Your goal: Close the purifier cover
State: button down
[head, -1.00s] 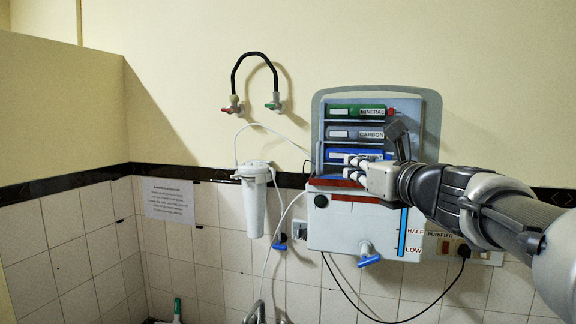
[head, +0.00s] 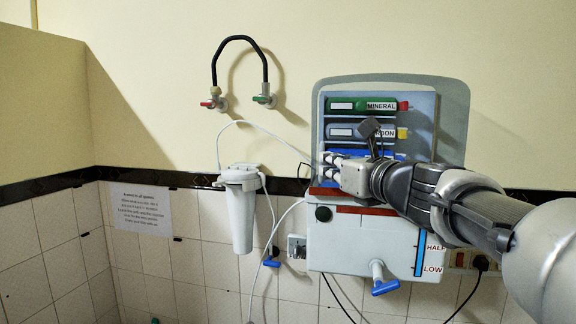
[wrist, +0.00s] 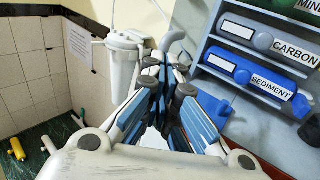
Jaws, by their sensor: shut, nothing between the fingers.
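The purifier (head: 345,247) is a white wall unit with its cartridge bay exposed. The green MINERAL (head: 350,105), grey CARBON (head: 348,132) and blue SEDIMENT cartridges show; the CARBON (wrist: 244,36) and SEDIMENT (wrist: 230,65) ones are clear in the wrist view. A grey rounded frame (head: 392,79) stands upright around the top of the bay; it looks like the raised cover, though I cannot be sure. My gripper (head: 328,165) is shut and empty in front of the bay's lower left edge. Its fingers (wrist: 165,75) meet in the wrist view. My arm hides the bay's lower right.
A white filter canister (head: 241,215) hangs on the wall to the left, with a white hose looping toward the purifier. A blue-handled tap (head: 382,284) sticks out below. Two wall taps (head: 240,99) joined by a black hose are higher up.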

jog(key=shift+w+a+r, duration=0.15)
jog(key=shift+w+a, duration=0.2)
jog(key=shift+w, duration=0.2)
jog(key=shift+w+a+r, duration=0.1)
jog(key=shift+w+a, duration=0.2)
jog(key=shift+w, duration=0.25)
jog(key=shift+f, duration=0.1)
